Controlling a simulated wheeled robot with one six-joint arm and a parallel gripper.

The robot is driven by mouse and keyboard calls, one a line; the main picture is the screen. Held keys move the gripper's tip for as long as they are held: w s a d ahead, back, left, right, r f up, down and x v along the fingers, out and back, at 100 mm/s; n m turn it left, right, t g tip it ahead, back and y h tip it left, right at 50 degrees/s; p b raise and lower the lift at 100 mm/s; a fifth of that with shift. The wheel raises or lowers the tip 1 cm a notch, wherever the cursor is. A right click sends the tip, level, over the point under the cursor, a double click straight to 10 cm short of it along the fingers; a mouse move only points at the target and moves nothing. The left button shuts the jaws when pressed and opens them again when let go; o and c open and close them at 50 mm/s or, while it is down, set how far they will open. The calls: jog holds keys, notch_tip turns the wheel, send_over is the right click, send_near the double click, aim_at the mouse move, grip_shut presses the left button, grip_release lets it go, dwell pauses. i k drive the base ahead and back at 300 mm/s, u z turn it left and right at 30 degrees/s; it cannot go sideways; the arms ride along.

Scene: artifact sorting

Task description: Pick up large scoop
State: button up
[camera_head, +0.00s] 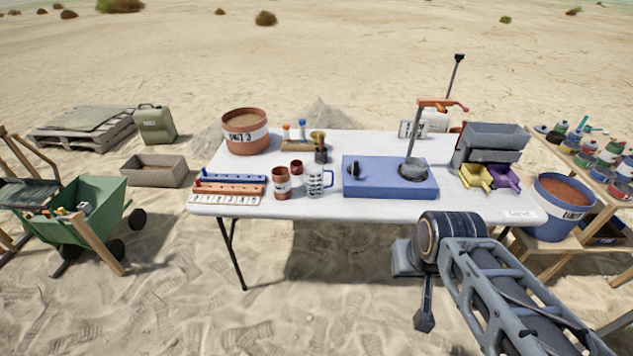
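I cannot tell for certain which item is the large scoop. A yellow scoop-shaped piece (474,176) and a purple one (506,177) sit side by side at the right of the white table (320,225), in front of a grey box-like unit (492,143). Whether either is the large scoop is unclear. My arm reaches in from the lower right. Its end, my gripper (424,320), appears to hang in front of the table's front edge, apart from everything on it. Its fingers are too small and dark to read.
A blue block (370,178) with an upright orange-handled tool (415,125) stands mid-table. A blue bucket (562,209) stands right, a green cart (87,218) left. Sand lies clear in front.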

aim_at(295, 165)
jog(key=u, duration=0.25)
jog(key=i, duration=0.7)
jog(key=u, duration=0.65)
jog(key=i, duration=0.95)
jog(key=u, duration=0.05)
